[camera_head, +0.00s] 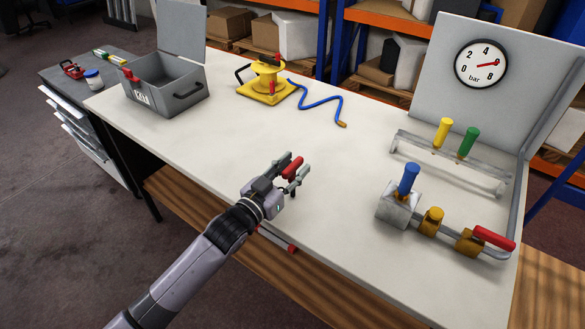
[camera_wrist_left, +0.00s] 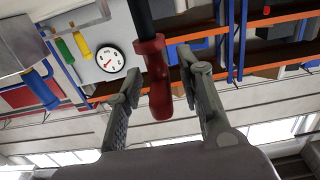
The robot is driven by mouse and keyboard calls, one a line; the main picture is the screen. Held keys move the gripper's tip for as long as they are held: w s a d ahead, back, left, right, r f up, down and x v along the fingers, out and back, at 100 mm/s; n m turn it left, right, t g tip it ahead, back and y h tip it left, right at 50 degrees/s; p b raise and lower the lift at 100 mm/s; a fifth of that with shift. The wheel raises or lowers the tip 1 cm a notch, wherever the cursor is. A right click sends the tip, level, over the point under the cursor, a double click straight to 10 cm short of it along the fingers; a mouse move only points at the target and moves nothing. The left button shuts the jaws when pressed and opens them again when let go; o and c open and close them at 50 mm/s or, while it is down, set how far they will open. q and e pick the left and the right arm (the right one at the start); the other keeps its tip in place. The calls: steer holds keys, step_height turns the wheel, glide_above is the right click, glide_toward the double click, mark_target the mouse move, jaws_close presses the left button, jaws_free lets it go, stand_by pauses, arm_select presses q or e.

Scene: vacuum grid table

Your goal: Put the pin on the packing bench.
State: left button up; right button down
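A red-handled pin (camera_wrist_left: 158,85) with a black shaft is between the fingers of my left gripper. Its red handle (camera_head: 292,167) also shows at the fingertips in the head view, with a dark shaft below it. My left gripper (camera_head: 290,173) is over the front part of the pale bench top (camera_head: 230,140). In the left wrist view its two fingers (camera_wrist_left: 162,75) stand apart, with a visible gap between the handle and the right-hand finger. The shaft's far end is out of the wrist view, so I cannot tell what it rests on. My right gripper is not in view.
A rack (camera_head: 455,165) with yellow and green handles and a valve assembly (camera_head: 400,208) stand at right. The bench's middle is clear.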

arm_select(q)
steer(key=shift+r, duration=0.1)
steer(key=b+v, duration=0.1)
steer(key=v, duration=1.1)
